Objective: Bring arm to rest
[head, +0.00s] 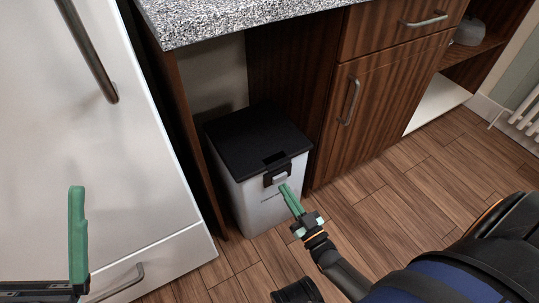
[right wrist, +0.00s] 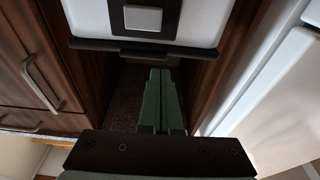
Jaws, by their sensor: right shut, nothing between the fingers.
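My right gripper (head: 284,188) is shut and empty, its green fingers pressed together just in front of the bin. It also shows shut in the right wrist view (right wrist: 158,77). The white bin (head: 268,204) has a black lid (head: 256,141) that lies closed, with a latch (head: 277,175) at its front edge close to my fingertips; I cannot tell whether they touch it. In the right wrist view the bin (right wrist: 190,20) is at the top. My left gripper (head: 77,190) is at the lower left; one green finger stands at the end of its rail, apart, the other is out of frame.
A white fridge-like cabinet (head: 150,150) with handles stands at the left. A speckled countertop (head: 220,18) runs above the bin. Brown wooden cabinets (head: 375,100) are to the right. The wooden floor (head: 400,180) is clear in front of them. A radiator (head: 525,115) is at the far right.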

